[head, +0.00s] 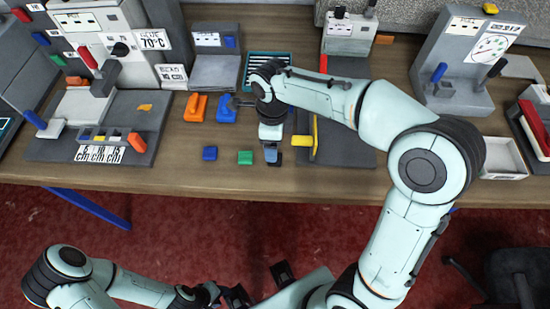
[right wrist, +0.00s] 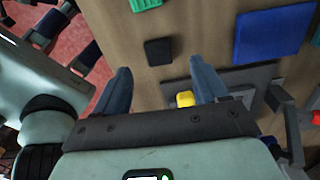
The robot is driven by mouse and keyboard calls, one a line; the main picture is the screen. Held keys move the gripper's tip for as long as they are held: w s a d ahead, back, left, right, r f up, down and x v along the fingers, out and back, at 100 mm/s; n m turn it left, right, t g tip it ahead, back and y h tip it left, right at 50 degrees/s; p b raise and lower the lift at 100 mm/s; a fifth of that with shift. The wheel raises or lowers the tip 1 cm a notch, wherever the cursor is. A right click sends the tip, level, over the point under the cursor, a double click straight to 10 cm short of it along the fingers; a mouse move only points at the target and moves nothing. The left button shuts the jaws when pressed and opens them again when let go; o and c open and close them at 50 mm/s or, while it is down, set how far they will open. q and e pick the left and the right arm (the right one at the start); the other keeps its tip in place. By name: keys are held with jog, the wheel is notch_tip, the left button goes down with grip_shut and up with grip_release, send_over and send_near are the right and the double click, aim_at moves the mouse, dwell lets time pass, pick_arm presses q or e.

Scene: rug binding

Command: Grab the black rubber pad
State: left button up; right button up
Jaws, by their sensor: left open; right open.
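The black rubber pad (right wrist: 158,51) lies flat on the wooden table in the right wrist view, just beyond the gap between my right fingertips. My right gripper (right wrist: 160,68) is open, pointing toward the pad, with nothing held. In the head view my right gripper (head: 271,154) hangs over the table's front part, and the pad is largely hidden by it there. My left gripper (head: 236,295) is low in the head view, in front of the table over the red floor, open and apart from the pad.
A green block (head: 245,157) and a blue block (head: 209,153) lie left of my right gripper. A dark board with a yellow handle (head: 301,141) is close on its right. Orange (head: 195,107) and blue (head: 227,108) pieces stand behind. Bare table runs along the front edge.

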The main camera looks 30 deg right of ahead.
jog(key=shift+s+d+f, duration=0.1)
jog(key=shift+s+f, duration=0.05)
jog(key=shift+f, duration=1.45)
jog(key=shift+s+d+f, duration=0.1)
jog(key=shift+s+f, duration=0.05)
jog(key=shift+f, duration=1.4)
jog(key=shift+c, duration=0.3)
jog(key=c, duration=1.1)
